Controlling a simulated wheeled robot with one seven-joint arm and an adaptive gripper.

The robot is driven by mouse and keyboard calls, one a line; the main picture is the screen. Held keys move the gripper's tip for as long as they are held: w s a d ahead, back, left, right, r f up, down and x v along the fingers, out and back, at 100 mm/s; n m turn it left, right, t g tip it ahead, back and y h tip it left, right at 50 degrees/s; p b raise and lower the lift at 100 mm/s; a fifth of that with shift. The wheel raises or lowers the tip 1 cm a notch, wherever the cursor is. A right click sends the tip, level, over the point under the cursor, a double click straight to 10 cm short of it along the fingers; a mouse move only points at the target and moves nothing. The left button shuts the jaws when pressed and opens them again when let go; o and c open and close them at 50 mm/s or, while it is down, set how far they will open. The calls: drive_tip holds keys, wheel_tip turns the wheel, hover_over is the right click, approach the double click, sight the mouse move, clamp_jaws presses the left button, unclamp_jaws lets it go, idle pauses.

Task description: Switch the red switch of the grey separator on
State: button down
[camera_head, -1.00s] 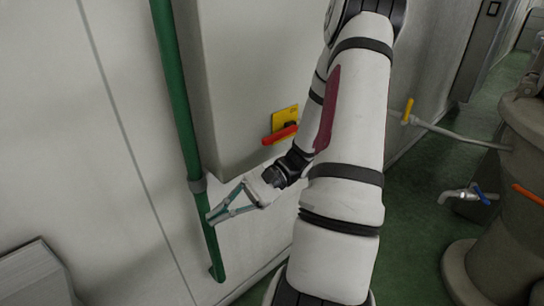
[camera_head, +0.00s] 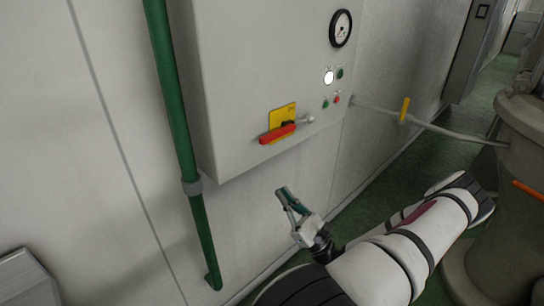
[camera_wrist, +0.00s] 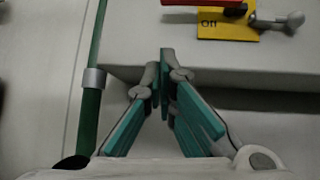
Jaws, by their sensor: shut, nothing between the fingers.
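The red switch handle (camera_head: 278,134) lies nearly level across a yellow plate (camera_head: 283,114) low on the front of a grey wall cabinet (camera_head: 250,60). In the wrist view the red handle (camera_wrist: 205,2) is cut by the top edge, and the yellow plate (camera_wrist: 222,30) shows the word "Off". A small grey lever with a round knob (camera_wrist: 294,20) sticks out to its right. My gripper (camera_head: 284,193) is shut and empty, below the cabinet and below the switch, apart from both. In the wrist view its teal fingers (camera_wrist: 167,56) meet just under the plate.
A green pipe (camera_head: 175,100) runs down the wall left of the cabinet. A gauge (camera_head: 340,28) and small buttons sit on the cabinet's right side. A grey pipe with a yellow-handled valve (camera_head: 404,110) leads right to a large brownish vessel (camera_head: 510,190). Green floor lies between.

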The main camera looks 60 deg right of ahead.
sight(277, 131)
drive_tip(key=m+h, duration=0.1)
drive_tip(key=s+d+m+h, duration=0.1)
drive_tip(key=h, duration=0.1)
drive_tip(key=f+m+h, duration=0.1)
drive_tip(key=shift+s+d+h, duration=0.2)
drive_tip(key=shift+d+h, duration=0.1)
drive_tip(key=shift+h, duration=0.1)
drive_tip(key=shift+s+a+r+p+x, duration=0.1)
drive_tip(key=shift+s+r+p+x, duration=0.2)
drive_tip(key=shift+x, duration=1.85)
drive_tip(key=shift+s+a+r+p+x, duration=0.1)
drive_tip(key=shift+s+r+p+x, duration=0.15)
drive_tip(key=shift+x, duration=1.9)
drive_tip(key=shift+s+a+r+p+x, duration=0.1)
drive_tip(key=shift+s+r+p+x, duration=0.2)
drive_tip(key=shift+x, duration=1.85)
drive_tip(key=shift+m+g, duration=0.3)
drive_tip(key=shift+a+r+m+h+p, duration=0.1)
drive_tip(key=shift+r+m+h+p, duration=0.1)
drive_tip(key=shift+m+h+p, duration=0.4)
